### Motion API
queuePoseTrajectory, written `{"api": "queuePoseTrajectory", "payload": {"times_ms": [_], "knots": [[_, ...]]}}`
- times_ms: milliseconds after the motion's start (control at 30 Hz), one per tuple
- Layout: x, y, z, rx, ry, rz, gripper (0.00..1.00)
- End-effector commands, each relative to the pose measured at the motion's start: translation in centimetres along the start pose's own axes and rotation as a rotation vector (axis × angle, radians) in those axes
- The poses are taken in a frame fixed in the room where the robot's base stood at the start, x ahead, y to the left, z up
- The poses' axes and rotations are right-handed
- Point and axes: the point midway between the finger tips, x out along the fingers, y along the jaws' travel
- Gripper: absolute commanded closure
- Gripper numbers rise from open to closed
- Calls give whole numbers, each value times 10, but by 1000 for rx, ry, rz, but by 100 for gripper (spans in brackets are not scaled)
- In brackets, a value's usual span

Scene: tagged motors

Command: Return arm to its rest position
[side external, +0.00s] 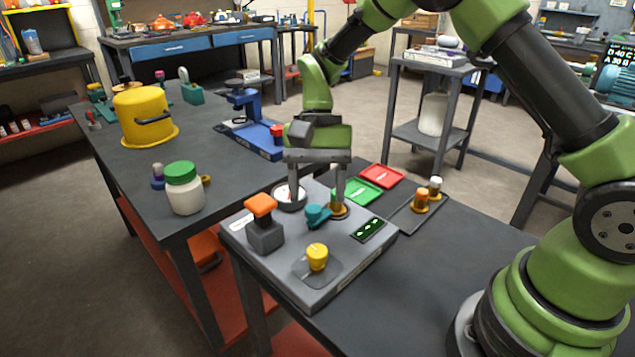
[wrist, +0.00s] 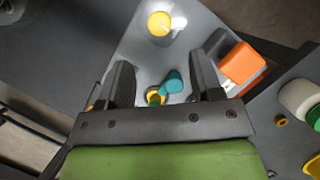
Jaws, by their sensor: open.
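My arm reaches over the grey test box (side external: 285,275) from the right. My gripper (side external: 318,202) points down with its two fingers spread apart. In the wrist view the gripper (wrist: 162,72) shows a wide gap, with a teal lever (wrist: 173,82) and an orange-brown round part (wrist: 155,97) seen between the fingers. The side view shows the same teal lever (side external: 317,214) and the orange-brown part (side external: 338,211) on the box, close to the fingertips. I cannot tell if a finger touches them. Nothing is seen gripped.
The box carries an orange-topped block (side external: 262,220), a yellow knob (side external: 317,257) and a small display (side external: 369,230). Green (side external: 357,191) and red (side external: 382,175) trays and small motors (side external: 421,201) lie behind. A green-lidded jar (side external: 184,190) and yellow pot (side external: 145,112) stand left.

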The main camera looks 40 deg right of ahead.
Motion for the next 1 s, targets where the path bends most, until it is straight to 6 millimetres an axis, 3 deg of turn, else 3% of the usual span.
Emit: {"api": "queuePoseTrajectory", "payload": {"times_ms": [400, 533, 800, 1000], "knots": [[-8, 0, 1, -1, 2, 0, 40], [-23, 3, 8, -28, 36, -27, 40], [-94, 36, 59, -191, 248, -166, 40], [-124, 76, 103, -321, 438, -265, 40]]}}
